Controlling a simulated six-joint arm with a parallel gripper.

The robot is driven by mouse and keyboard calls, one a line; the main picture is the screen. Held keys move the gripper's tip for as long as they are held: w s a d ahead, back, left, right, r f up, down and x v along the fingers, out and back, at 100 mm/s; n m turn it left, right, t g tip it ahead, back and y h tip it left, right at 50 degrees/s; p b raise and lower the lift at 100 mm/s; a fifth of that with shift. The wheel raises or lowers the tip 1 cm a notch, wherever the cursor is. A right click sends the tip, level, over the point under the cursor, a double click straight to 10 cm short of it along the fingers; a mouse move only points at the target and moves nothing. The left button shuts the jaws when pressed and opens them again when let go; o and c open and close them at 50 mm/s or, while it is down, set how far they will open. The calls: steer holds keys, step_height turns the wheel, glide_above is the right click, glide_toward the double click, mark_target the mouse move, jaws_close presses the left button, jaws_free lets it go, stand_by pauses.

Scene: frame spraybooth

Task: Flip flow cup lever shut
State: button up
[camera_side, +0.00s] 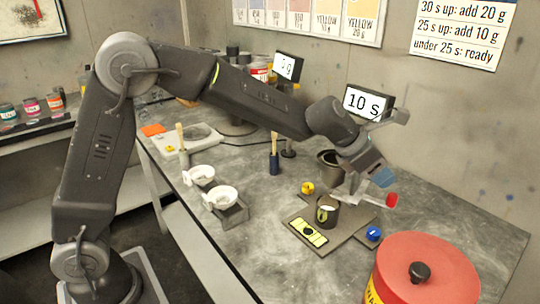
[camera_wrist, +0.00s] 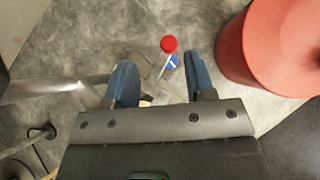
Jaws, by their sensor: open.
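The lever's red knob (camera_side: 391,199) sticks out to the right beside the flow cup (camera_side: 330,163), a dark cup partly hidden behind my gripper. In the wrist view the red knob (camera_wrist: 169,44) shows just beyond and between my fingertips, with the thin grey lever (camera_wrist: 158,72) running back between the fingers. My gripper (camera_side: 378,178) is above the bench with its blue fingers near the knob, apart and empty; the wrist view shows the open gripper (camera_wrist: 160,72) too. A small dark cup (camera_side: 327,213) with a yellow mark stands below. The lever's pivot is hidden.
A large red drum (camera_side: 425,270) stands close at the right front. A display (camera_side: 368,103) reads 10 S. White strainer cups (camera_side: 222,197) stand left; bench between is fairly clear.

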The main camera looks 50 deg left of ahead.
steer(key=s+a+r+m, duration=0.2)
steer(key=s+a+m, duration=0.1)
steer(key=s+m, duration=0.3)
steer(key=s+a+r+m+y, duration=0.1)
steer(key=s+a+r+m, duration=0.1)
steer(key=s+m, duration=0.4)
steer(key=s+a+r+m+g+y, duration=0.1)
steer(key=s+a+m, duration=0.3)
steer(key=s, duration=0.5)
steer(key=shift+s+a+r+m, duration=0.15)
steer(key=shift+r+m, duration=0.6)
steer(key=shift+m, duration=0.25)
steer(key=m+t+y, duration=0.1)
steer(key=m+t, duration=0.6)
steer(key=m, duration=0.6)
glide_toward(390, 197)
steer(key=x, duration=1.1)
jaws_close()
